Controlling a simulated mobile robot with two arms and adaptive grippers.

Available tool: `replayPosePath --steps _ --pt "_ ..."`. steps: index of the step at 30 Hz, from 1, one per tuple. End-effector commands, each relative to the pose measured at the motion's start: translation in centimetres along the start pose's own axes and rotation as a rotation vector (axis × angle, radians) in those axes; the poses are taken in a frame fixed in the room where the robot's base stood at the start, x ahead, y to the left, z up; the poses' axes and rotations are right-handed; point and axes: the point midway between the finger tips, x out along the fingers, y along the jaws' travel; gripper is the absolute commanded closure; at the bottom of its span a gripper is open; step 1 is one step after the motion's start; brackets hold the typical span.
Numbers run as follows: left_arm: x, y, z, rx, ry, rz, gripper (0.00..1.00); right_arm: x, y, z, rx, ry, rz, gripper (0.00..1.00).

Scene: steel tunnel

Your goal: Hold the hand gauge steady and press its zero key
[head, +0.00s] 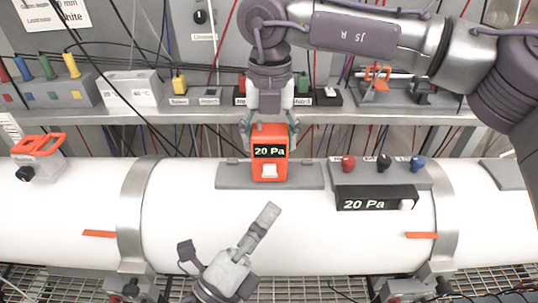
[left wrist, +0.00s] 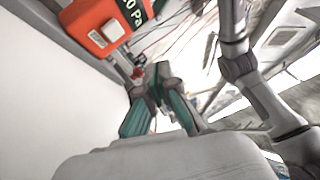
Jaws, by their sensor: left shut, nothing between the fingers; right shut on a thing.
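The orange hand gauge (head: 260,138) is upright above the white pipe, its dark display reading "20 Pa". Its white zero key (head: 269,171) is on the lower front. My right gripper (head: 271,124) comes down from above and is shut on the gauge's upper part. My left gripper (head: 266,214) is below the gauge, shut and empty, pointing up towards it and apart from the key. In the left wrist view the gauge (left wrist: 90,17) and its key (left wrist: 113,31) show at the top left, partly cut off, beyond the left fingers (left wrist: 158,85).
A grey plate (head: 230,177) lies on the pipe (head: 190,210) behind the gauge; I cannot tell whether they touch. To the right, a black readout (head: 365,204) also shows "20 Pa", below red, black and blue knobs. A shelf with instruments and hanging cables stands behind.

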Motion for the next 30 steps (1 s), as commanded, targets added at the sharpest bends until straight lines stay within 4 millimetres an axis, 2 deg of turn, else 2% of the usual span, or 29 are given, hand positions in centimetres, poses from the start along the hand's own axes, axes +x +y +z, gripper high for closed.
replayPosePath --steps 6,13,30 --pt "2.3 1.6 1.7 0.004 0.000 -0.001 1.00 0.0 0.0 0.0 0.000 -0.001 0.000 0.71" --pt "3.9 2.8 2.8 0.001 0.001 0.000 1.00 0.0 0.0 0.0 0.000 -0.001 0.000 0.71" --pt "4.3 3.2 3.2 0.000 0.000 0.002 1.00 0.0 0.0 0.0 0.000 0.000 0.000 0.71"
